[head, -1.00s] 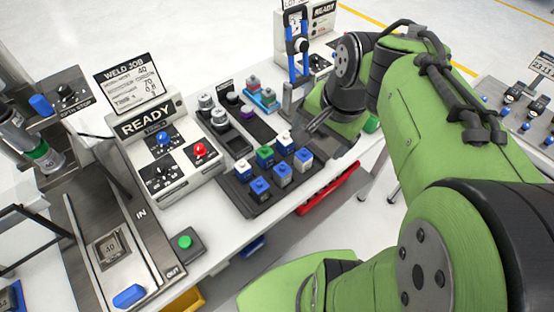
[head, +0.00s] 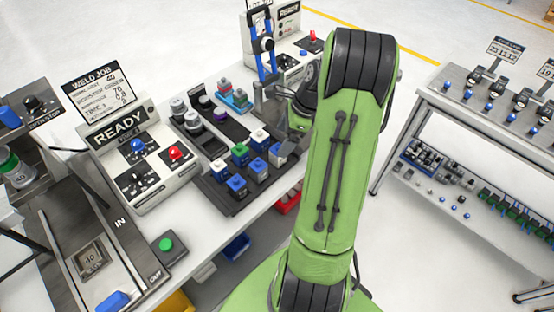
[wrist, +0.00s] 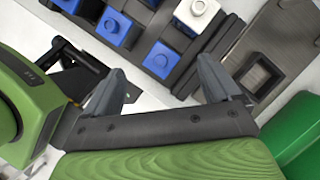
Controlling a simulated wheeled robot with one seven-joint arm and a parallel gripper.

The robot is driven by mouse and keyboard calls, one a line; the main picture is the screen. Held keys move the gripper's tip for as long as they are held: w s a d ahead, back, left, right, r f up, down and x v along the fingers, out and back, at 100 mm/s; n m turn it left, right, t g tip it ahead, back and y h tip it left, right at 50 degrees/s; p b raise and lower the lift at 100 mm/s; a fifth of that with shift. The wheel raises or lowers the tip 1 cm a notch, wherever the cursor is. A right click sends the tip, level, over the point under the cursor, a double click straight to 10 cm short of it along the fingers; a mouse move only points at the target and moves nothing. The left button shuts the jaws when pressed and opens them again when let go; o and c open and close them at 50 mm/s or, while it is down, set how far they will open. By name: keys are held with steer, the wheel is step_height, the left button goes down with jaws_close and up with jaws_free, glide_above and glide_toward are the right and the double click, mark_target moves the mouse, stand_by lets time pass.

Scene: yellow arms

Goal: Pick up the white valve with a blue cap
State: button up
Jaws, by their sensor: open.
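Several capped valve blocks stand in a dark tray (head: 215,196). Blue-capped ones include the front-right block (head: 278,154), the middle-front block (head: 258,168) and the front-left block (head: 237,184); pale sides show under some caps. I cannot tell surely which is the white valve with the blue cap. A white-topped block (head: 260,137) stands behind. In the wrist view, a blue-capped block (wrist: 160,59) lies just beyond the gap between the fingers, with a white one (wrist: 197,12) behind it. My gripper (wrist: 162,88) is open and empty, apart from the blocks, near the tray's front-right corner.
A green-topped block (head: 240,153) stands among the blue ones. The READY control box (head: 135,160) is left of the tray. Cylindrical parts and a blue-framed device (head: 265,50) are behind. A grey metal fixture (wrist: 265,75) lies beside the tray.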

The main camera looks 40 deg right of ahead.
mark_target(278, 146)
steer(key=b+x, duration=0.1)
steer(key=x, duration=0.4)
steer(key=shift+f+b, duration=0.3)
steer(key=shift+f, duration=0.05)
steer(key=shift+r, duration=0.1)
steer(key=shift+s, duration=0.1)
steer(key=shift+c, duration=0.3)
